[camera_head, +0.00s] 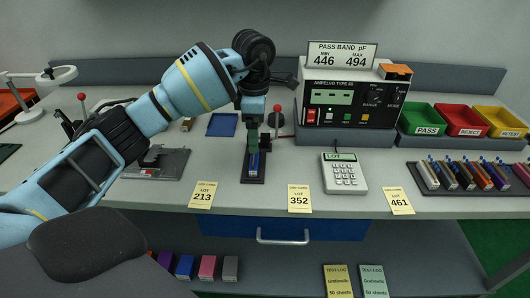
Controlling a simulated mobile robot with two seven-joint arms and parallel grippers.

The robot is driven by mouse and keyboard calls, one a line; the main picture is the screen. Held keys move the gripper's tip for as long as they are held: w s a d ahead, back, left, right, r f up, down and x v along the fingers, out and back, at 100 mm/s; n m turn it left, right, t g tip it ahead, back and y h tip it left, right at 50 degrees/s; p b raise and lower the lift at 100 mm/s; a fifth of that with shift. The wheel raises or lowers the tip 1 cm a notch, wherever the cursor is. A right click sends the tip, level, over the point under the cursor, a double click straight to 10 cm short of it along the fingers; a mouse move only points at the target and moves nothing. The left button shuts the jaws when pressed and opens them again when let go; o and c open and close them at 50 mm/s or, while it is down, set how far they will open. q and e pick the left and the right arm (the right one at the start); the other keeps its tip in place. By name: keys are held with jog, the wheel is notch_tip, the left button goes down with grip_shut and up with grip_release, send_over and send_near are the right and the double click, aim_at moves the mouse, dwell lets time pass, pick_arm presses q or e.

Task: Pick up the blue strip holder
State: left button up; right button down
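My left gripper (253,150) points straight down over a small dark stand (254,181) at the middle of the bench. A narrow blue piece (253,164), which looks like a strip holder, shows on that stand right at the fingertips. The fingers hide its upper part, and I cannot tell whether they grip it. Another blue block (185,266) sits on the lower shelf, between a purple one and a pink one. My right gripper is not in view.
The tester (350,105) and a keypad (343,174) stand right of the stand. A rack of coloured holders (430,182) lies at the right, before green, red and yellow bins (463,119). Lot cards (299,198) line the front edge. A red-knobbed lever (277,119) stands close by the gripper.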

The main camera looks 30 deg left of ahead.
aim_at(253, 169)
pick_arm(q)
jog(key=shift+s+r, duration=0.15)
jog(key=shift+s, duration=0.2)
jog(key=shift+s+f, duration=0.15)
jog(key=shift+f, duration=0.1)
notch_tip(253, 169, down, 2)
jog(key=shift+f, duration=2.6)
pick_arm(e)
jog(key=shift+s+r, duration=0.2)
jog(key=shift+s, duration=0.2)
pick_arm(q)
jog(key=shift+c, duration=0.5)
jog(key=c, duration=0.7)
jog(key=shift+o, duration=0.2)
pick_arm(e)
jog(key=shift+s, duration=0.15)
